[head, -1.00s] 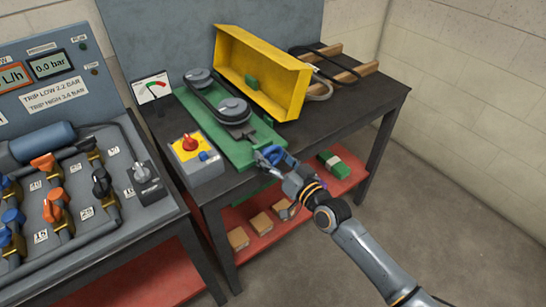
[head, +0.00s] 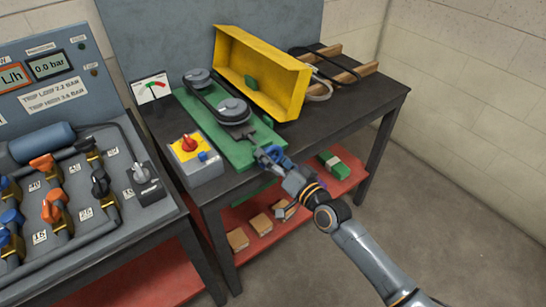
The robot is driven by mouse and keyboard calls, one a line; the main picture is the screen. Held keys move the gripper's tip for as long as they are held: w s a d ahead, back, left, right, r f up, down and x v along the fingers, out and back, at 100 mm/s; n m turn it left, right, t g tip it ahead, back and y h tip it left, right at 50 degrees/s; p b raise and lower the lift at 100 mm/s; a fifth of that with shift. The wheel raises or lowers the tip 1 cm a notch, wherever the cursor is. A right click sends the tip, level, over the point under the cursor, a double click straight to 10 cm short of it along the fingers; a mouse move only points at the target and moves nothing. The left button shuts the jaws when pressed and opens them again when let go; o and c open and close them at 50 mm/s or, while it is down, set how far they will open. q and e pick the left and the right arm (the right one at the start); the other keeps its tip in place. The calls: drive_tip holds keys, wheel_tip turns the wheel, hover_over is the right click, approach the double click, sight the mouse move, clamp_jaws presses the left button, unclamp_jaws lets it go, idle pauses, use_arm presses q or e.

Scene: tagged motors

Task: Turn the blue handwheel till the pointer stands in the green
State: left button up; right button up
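The blue handwheel (head: 267,153) is at the front end of the green baseplate (head: 212,138), beside two grey pulleys joined by a black belt (head: 213,97). My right gripper (head: 273,157) is at the handwheel and partly covers it. Its fingers are too small and hidden to tell whether they are closed on the rim. A white gauge (head: 152,88) with green and red on its scale stands at the back left of the bench. Its pointer is too fine to read surely. My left gripper is not in view.
A tilted yellow guard (head: 262,72) stands behind the belt. A grey box with a red knob on yellow (head: 195,160) is left of the baseplate. The valve panel (head: 75,165) stands at left. The bench's right part (head: 345,105) has free room.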

drive_tip(key=o, duration=0.5)
drive_tip(key=shift+c, duration=0.2)
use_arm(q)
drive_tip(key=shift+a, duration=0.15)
